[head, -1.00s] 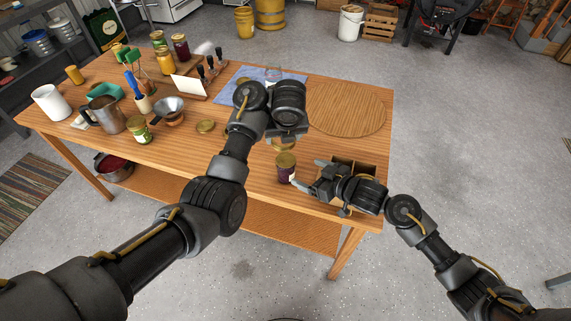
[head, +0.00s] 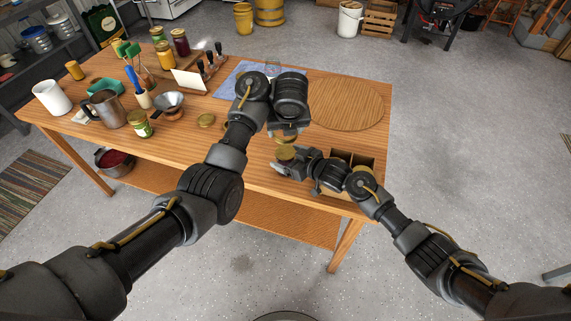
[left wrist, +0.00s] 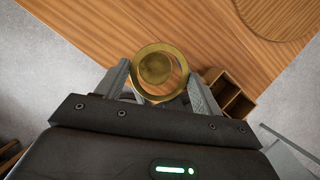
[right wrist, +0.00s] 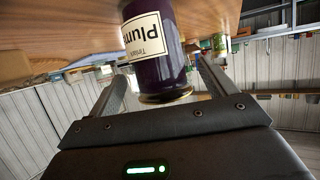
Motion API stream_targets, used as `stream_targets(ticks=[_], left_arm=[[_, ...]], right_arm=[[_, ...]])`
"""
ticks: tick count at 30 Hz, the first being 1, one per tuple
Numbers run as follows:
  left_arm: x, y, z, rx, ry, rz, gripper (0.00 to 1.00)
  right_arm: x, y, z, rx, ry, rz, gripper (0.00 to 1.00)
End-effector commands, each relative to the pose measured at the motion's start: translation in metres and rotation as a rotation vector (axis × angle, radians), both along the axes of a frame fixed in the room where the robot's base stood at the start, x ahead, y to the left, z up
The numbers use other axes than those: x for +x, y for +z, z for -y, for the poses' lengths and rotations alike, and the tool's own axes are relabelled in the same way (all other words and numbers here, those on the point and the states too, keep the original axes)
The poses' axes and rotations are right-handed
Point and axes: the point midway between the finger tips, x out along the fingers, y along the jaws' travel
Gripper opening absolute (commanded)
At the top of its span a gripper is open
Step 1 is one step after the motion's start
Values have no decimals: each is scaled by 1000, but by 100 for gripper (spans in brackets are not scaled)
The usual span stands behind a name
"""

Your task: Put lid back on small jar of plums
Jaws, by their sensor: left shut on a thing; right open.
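My left gripper (left wrist: 160,85) is shut on a gold ring-like lid (left wrist: 136,82). Through or inside it a smaller gold disc (left wrist: 156,68) shows, seemingly the jar's top below. The dark purple plum jar (right wrist: 158,55), with a cream "Plum" label and a gold rim, stands upright on the table. Its gold top (head: 286,153) shows in the head view, just below and in front of the held lid (head: 284,140). My right gripper (right wrist: 160,85) is open with its fingers on either side of the jar. Whether they touch it cannot be told.
A divided wooden box (head: 352,158) stands just right of the jar. A round wooden board (head: 345,103) and a blue cloth (head: 232,80) lie behind. A loose gold lid (head: 206,120), a green-labelled jar (head: 140,124) and a funnel (head: 169,104) are to the left.

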Motion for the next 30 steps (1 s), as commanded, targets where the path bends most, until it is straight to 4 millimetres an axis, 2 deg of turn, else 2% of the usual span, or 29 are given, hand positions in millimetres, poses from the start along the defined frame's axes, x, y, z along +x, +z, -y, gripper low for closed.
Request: stream_targets(ticks=[6,15,30], left_arm=[[0,0,0,0,0,0,46],[0,0,0,0,0,0,46],[0,0,0,0,0,0,46]], right_arm=[[8,-5,-9,-1,2,1,84],[8,-5,-9,-2,1,1,84],[8,-5,-9,-1,0,0,18]])
